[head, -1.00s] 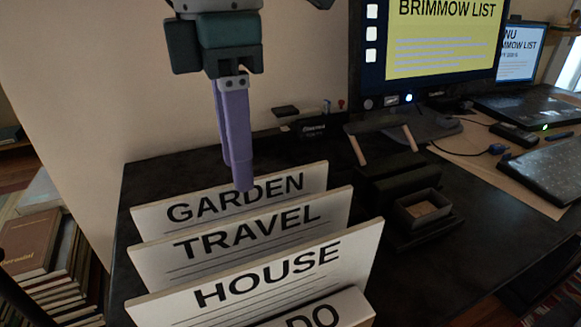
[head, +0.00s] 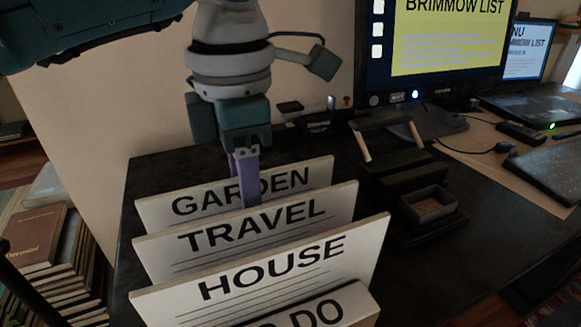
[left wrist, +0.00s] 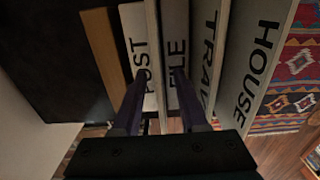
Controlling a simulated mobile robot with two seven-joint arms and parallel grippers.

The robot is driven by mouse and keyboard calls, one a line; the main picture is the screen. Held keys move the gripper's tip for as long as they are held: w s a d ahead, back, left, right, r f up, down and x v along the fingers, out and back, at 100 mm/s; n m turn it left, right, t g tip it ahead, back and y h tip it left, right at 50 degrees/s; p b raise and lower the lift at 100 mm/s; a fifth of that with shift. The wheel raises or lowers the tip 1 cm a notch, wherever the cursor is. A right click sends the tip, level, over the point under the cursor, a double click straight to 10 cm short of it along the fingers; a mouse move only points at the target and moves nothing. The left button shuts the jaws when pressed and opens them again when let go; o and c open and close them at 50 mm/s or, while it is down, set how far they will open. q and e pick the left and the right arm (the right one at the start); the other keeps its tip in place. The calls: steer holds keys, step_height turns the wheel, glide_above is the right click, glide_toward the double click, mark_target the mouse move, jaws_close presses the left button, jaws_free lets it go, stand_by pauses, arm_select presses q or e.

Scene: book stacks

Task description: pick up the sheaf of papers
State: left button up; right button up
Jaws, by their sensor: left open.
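I cannot make out a sheaf of papers for certain. White upright boards stand in a row on the dark desk in the head view: GARDEN (head: 155,212), TRAVEL (head: 170,255) and HOUSE (head: 190,290). In the left wrist view the open left gripper (left wrist: 160,115) has one finger over a board reading POST (left wrist: 135,30) and the other near one reading FILE (left wrist: 178,20). A thin pale edge (left wrist: 153,35) lies between the fingers. My right gripper is not in view.
A board ending in DO (head: 345,305) stands nearest. A dark tray (head: 428,208) and a dark handled object (head: 385,165) stand right of the boards. A monitor (head: 450,40) and keyboard (head: 545,170) are farther right. Books (head: 40,240) are stacked at left.

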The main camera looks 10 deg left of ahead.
arm_select(q)
steer(key=shift+f, duration=0.2)
stand_by(0.3)
jaws_close()
stand_by(1.3)
